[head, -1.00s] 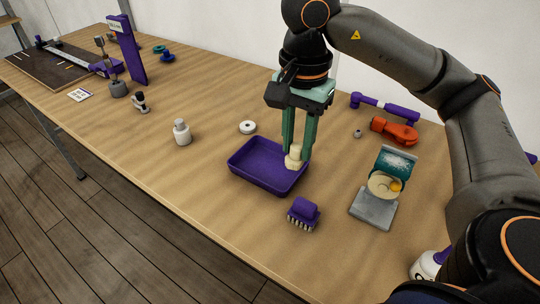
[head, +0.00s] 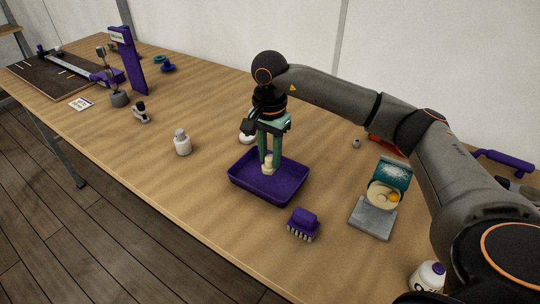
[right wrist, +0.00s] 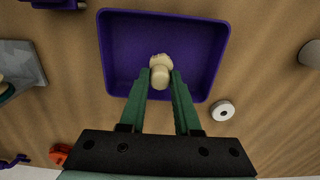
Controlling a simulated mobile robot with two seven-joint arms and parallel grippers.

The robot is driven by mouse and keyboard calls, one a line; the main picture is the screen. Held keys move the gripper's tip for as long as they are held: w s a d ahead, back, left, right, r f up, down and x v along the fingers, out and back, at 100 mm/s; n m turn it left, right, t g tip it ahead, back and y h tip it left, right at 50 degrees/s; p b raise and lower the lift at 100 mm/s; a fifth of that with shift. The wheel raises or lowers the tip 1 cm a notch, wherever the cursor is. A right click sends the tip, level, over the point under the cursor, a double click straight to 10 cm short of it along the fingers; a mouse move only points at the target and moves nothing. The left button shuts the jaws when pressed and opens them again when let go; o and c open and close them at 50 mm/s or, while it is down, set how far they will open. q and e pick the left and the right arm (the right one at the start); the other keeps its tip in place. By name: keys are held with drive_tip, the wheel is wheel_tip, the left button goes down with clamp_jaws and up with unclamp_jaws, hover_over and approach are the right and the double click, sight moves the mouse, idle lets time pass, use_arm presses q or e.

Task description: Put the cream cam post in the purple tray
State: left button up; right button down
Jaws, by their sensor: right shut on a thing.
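The cream cam post (head: 269,165) is between the green fingers of my right gripper (head: 270,158), which is shut on it. In the head view it is over the purple tray (head: 290,188). The right wrist view shows the cam post (right wrist: 160,72) at the fingertips, with the purple tray (right wrist: 122,50) behind and around it. Whether the post touches the tray floor cannot be told. My left gripper is not in view.
A purple brush (head: 303,222) lies just in front of the tray. A white bottle (head: 183,144) stands to the left. A grey stand with a round cream dial (head: 382,195) is to the right.

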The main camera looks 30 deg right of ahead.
sight(270, 157)
drive_tip(key=shift+f, duration=0.5)
drive_tip(key=shift+f, duration=0.1)
drive_tip(key=shift+f, duration=0.15)
drive_tip(key=c, duration=0.6)
unclamp_jaws()
wheel_tip(270, 157, up, 12)
drive_tip(key=shift+r, duration=0.25)
